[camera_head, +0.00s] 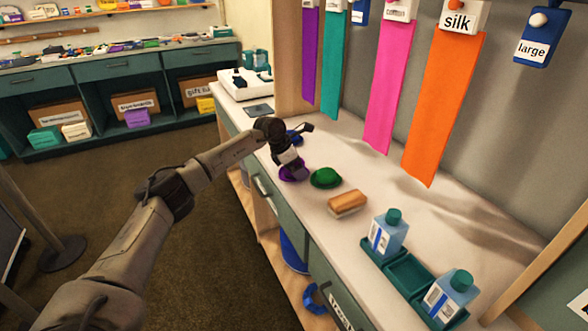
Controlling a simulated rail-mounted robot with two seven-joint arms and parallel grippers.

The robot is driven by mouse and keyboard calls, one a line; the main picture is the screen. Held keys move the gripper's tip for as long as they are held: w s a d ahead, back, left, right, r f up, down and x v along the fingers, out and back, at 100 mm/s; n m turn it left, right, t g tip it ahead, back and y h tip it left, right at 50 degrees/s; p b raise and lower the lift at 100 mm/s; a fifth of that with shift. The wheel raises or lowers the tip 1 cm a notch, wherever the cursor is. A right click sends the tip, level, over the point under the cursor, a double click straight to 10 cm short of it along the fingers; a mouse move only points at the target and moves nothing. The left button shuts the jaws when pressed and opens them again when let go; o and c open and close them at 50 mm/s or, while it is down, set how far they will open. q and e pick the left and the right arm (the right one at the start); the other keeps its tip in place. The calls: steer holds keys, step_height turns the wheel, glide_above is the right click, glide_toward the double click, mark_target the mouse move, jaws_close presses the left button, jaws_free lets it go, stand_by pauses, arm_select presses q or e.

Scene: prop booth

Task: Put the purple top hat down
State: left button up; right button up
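The purple top hat (294,175) is at the left part of the white counter, and only a small purple patch of it shows below my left gripper. My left gripper (291,163) points down and its tip end meets the top of the purple hat. Its fingers are too small and dark to tell whether they are open or shut on it. I cannot tell whether the hat rests on the counter or hangs just above it. My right gripper is not in view.
A green rounded hat (326,178) lies close right of the purple one. A wooden brush-like block (348,203) and a green tray (408,274) with two blue bottles stand nearer. A blue item (294,137) lies behind the gripper. Coloured strips hang above the counter's back.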

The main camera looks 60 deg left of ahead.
arm_select(q)
steer(key=shift+c, duration=0.9)
steer(key=shift+r, duration=0.1)
